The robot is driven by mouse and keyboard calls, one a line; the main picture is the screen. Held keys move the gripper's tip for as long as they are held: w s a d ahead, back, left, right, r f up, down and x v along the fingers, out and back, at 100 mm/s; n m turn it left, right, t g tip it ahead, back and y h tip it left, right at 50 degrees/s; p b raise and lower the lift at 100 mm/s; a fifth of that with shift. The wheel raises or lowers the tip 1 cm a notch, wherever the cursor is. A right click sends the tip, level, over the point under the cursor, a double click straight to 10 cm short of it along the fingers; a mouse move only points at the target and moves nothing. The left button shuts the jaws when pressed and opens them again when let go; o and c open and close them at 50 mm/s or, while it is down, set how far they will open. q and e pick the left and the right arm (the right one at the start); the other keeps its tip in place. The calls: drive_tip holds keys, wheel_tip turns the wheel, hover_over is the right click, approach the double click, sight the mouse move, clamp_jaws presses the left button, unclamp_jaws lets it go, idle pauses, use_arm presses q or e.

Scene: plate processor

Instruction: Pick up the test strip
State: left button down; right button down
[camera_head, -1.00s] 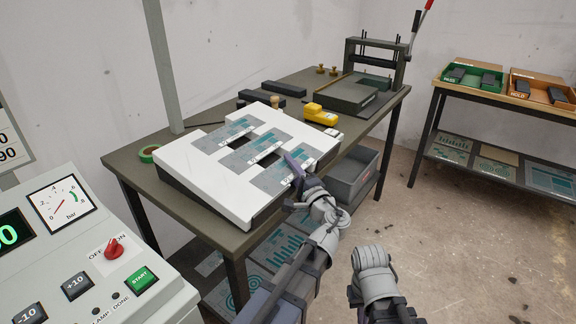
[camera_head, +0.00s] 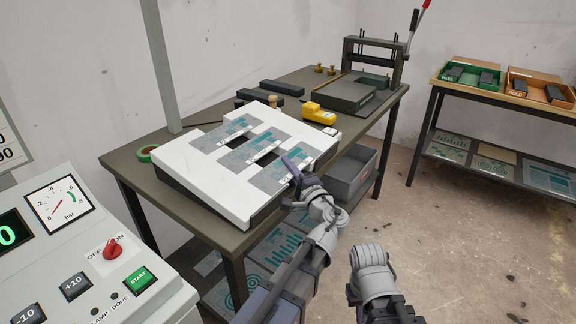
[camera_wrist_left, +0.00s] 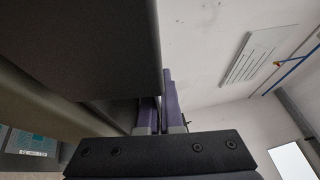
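Several grey strips with teal patterns and white labels lie on a white sloped board (camera_head: 207,187) on the workbench. The strip nearest my left gripper (camera_head: 297,162) is the right-hand one (camera_head: 268,177); I cannot tell for sure which is the test strip. My left gripper is at the board's right edge, over or beside that strip's upper end. In the left wrist view its purple fingers (camera_wrist_left: 162,112) are close together beside a large dark surface, which partly hides them. No strip shows clearly between them. My right arm shows at the lower middle; its fingers do not show.
The workbench (camera_head: 130,168) also holds green tape (camera_head: 148,153), a yellow device (camera_head: 318,114), dark blocks and a press (camera_head: 372,70). A grey bin (camera_head: 350,172) stands below. A control panel (camera_head: 100,262) is at lower left. The floor at right is clear.

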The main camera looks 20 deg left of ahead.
use_arm(q)
wheel_tip(320, 180, up, 10)
drive_tip(key=p, duration=0.9)
drive_tip(key=shift+p, duration=0.4)
drive_tip(key=shift+r, duration=0.1)
wheel_tip(320, 180, up, 13)
drive_tip(key=p, duration=1.3)
drive_tip(key=shift+r, duration=0.1)
